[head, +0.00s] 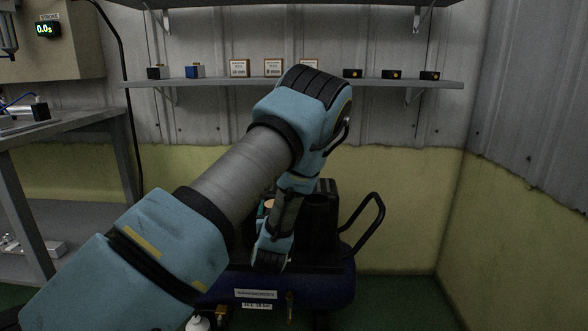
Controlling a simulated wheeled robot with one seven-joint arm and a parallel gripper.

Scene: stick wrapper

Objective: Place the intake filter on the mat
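My arm reaches from the lower left over to the air compressor (330,287) and bends down in front of it. Its wrist ends low before the compressor's dark top. The fingers of my gripper cannot be made out, so neither their opening nor anything held shows. A small round beige-topped thing (269,204) peeks out beside the arm's lower links, mostly covered. I cannot tell whether it is the intake filter. No mat can be made out.
A wall shelf (445,84) carries small dark blocks, a blue block (195,71) and labelled cards (273,67). A metal workbench (70,122) stands left. The compressor's black handle (375,212) sticks out right. Green floor is bare at right.

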